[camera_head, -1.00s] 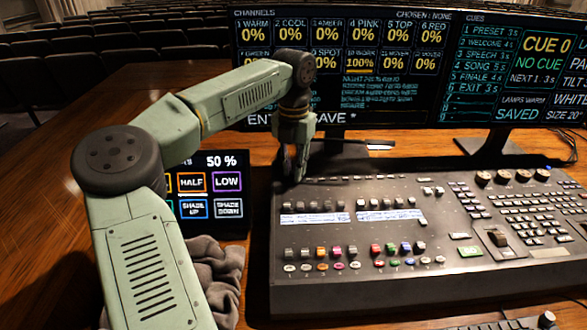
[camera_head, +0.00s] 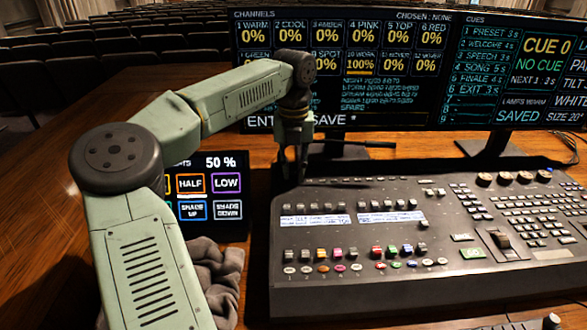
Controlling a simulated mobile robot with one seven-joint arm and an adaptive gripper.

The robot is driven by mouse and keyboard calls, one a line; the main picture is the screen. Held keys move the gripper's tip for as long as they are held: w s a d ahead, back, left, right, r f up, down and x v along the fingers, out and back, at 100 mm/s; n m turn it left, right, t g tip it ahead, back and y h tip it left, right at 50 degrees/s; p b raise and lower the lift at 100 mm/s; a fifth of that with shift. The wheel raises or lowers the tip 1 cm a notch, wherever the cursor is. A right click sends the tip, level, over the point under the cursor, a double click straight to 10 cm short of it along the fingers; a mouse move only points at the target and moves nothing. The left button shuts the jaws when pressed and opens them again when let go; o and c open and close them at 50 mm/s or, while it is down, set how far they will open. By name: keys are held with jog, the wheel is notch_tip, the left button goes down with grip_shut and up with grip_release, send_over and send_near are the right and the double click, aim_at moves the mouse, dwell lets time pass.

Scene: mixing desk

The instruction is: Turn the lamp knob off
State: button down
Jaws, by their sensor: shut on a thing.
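My gripper (camera_head: 296,168) points down at the back left corner of the mixing desk (camera_head: 345,243). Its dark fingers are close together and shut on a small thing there. That thing is taken to be the lamp knob, but the fingers and the shadow hide it. A thin dark bar (camera_head: 360,143), which may be the lamp, runs to the right from just behind my gripper, above the desk's back edge.
Two monitors (camera_head: 345,125) stand close behind the desk. A small touch panel (camera_head: 212,230) reading 50 % is left of the desk, partly behind my arm. A crumpled grey cloth (camera_head: 222,268) lies below it. Bare wood (camera_head: 60,215) is free at far left.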

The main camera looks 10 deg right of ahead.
aim_at(294, 174)
jog(key=c, duration=1.8)
grip_release()
jog(key=shift+r, duration=0.1)
notch_tip(294, 174, up, 12)
jog(key=shift+f, duration=0.1)
jog(key=shift+o, duration=0.2)
